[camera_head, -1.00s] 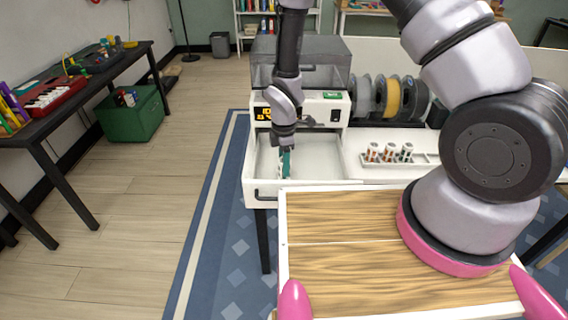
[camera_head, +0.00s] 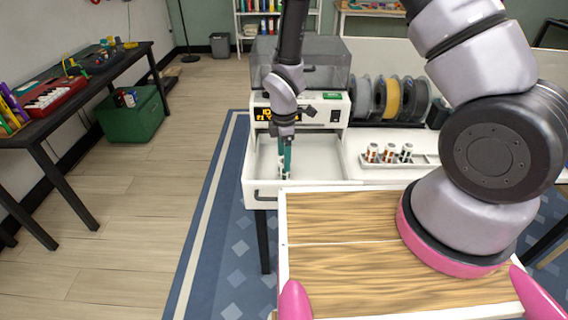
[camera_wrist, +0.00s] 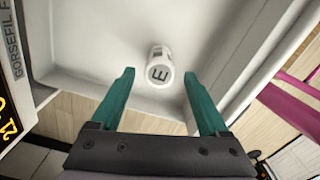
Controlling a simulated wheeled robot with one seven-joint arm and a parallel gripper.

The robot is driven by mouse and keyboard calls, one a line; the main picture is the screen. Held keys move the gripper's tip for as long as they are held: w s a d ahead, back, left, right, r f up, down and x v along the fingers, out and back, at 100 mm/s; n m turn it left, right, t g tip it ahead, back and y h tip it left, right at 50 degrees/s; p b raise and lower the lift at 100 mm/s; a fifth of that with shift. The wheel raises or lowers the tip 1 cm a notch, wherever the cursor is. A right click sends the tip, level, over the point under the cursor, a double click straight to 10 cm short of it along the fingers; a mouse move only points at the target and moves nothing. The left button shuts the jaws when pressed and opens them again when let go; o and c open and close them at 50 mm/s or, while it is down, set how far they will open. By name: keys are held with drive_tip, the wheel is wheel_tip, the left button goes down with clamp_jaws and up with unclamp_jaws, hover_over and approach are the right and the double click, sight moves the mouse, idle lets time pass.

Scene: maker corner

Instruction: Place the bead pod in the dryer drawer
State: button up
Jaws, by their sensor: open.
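The bead pod (camera_wrist: 160,68), a small white cylinder with a dark "E" on its end, is inside the open dryer drawer (camera_head: 265,160). In the wrist view it shows between and beyond the fingertips, apart from both. In the head view the pod (camera_head: 284,173) is a small white and dark shape below the teal fingers. My gripper (camera_wrist: 158,75) is open and empty, pointing down over the white drawer floor (camera_wrist: 95,35). It also shows in the head view (camera_head: 285,164).
The dryer (camera_head: 322,115) stands behind the drawer, with its lit display. Several filament spools (camera_head: 392,96) stand to its right. A white rack (camera_head: 425,161) holds three similar pods (camera_head: 389,152). A wood-grained top (camera_head: 350,265) lies in front.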

wheel_tip(320, 180, up, 9)
drive_tip(key=shift+f, duration=0.15)
drive_tip(key=d+r+m+t, duration=0.1)
drive_tip(key=d+r+m, duration=0.3)
drive_tip(key=r, duration=0.4)
drive_tip(key=w+d+r+m+t+y, duration=0.1)
drive_tip(key=d+r+m, duration=0.3)
drive_tip(key=r, duration=0.3)
drive_tip(key=d+r+m+t, duration=0.1)
drive_tip(key=d+r+m, duration=0.35)
drive_tip(key=r, duration=0.35)
drive_tip(key=s+d+r+m+t+y, duration=0.1)
drive_tip(key=s+d+r+m+t, duration=0.3)
drive_tip(key=s+d+r+m, duration=0.6)
drive_tip(key=s+r+m, duration=0.2)
drive_tip(key=s+r, duration=0.1)
drive_tip(key=r, duration=0.1)
drive_tip(key=shift+s+d+r, duration=0.15)
drive_tip(key=shift+d+r, duration=0.05)
drive_tip(key=shift+r, duration=0.1)
